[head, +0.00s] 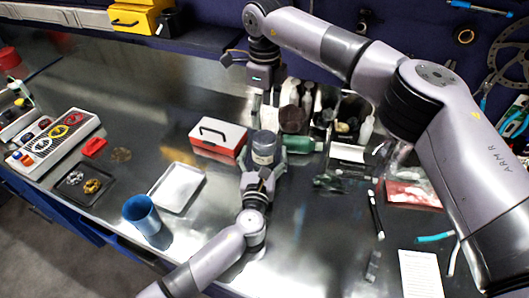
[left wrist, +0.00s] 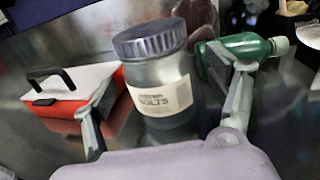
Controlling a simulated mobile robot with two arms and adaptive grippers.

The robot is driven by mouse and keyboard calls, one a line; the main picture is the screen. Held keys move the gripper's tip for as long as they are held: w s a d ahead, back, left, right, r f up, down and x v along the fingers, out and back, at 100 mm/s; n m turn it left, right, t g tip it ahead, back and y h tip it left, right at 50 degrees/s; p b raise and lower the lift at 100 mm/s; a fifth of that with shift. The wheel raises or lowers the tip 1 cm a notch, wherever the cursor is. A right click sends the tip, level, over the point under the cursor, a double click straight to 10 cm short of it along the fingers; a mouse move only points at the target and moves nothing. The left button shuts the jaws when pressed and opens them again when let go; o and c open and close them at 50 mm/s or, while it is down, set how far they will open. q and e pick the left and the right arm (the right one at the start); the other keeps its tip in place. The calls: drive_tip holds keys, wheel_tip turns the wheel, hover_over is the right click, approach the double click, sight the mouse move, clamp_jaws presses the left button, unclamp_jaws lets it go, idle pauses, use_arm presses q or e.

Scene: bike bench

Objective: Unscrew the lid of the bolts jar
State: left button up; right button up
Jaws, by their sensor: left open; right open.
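The bolts jar (head: 264,152) is clear with a ridged grey lid and stands upright on the metal bench. In the left wrist view its label reading "BOLTS" (left wrist: 162,97) and its lid (left wrist: 149,39) show clearly; the lid is on. My left gripper (head: 262,164) is open, low at the near side of the jar. In the left wrist view its fingers (left wrist: 166,98) spread to either side of the jar, apart from it. My right gripper (head: 265,103) is open, pointing down above the lid, with nothing in it.
A red box with a white lid and black handle (head: 217,138) stands just left of the jar. A green bottle (head: 303,144) lies close on its right. A dark bin with bottles stands behind. A white tray (head: 177,187) and blue cup (head: 142,214) are front left.

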use_arm(q)
drive_tip(key=shift+w+d, duration=0.1)
drive_tip(key=shift+w, duration=0.9)
drive_tip(key=shift+c, duration=0.5)
